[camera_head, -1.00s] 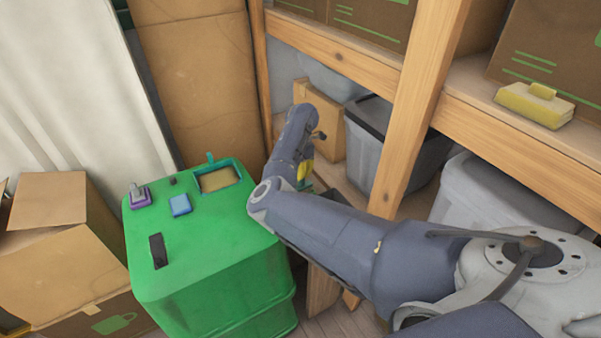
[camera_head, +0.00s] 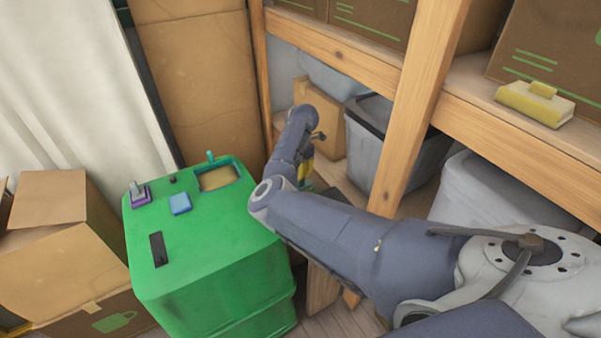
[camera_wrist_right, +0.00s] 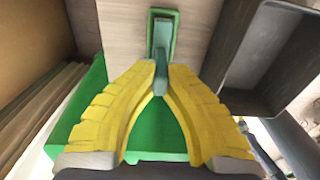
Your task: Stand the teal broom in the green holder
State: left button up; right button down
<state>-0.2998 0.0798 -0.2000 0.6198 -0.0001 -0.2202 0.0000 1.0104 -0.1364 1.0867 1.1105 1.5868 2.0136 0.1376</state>
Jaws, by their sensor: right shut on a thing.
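My right gripper (camera_wrist_right: 161,72) has yellow fingers that meet at the tips on a slim teal piece, which looks like part of the teal broom (camera_wrist_right: 160,82). Just past the fingertips, in the right wrist view, an upright green frame that looks like the green holder (camera_wrist_right: 152,32) stands against a pale wooden surface. The teal piece overlaps its lower end; I cannot tell whether it is inside it or in front of it. In the head view the right gripper (camera_head: 305,177) is small and partly hidden by my forearm, right of the green bin. My left gripper is not in view.
A large green bin (camera_head: 210,255) stands left of my right arm, with several small things and a tan-floored recess on top. A wooden shelf post (camera_head: 408,120) rises close to the arm's right. Grey tubs (camera_head: 385,150) sit under the shelf. Open cardboard boxes (camera_head: 65,255) stand at left.

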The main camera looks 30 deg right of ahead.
jog(key=shift+f, duration=0.45)
dwell(0.7)
jog(key=c, duration=1.4)
grip_release()
jog(key=shift+c, duration=0.7)
jog(key=shift+r, duration=4.55)
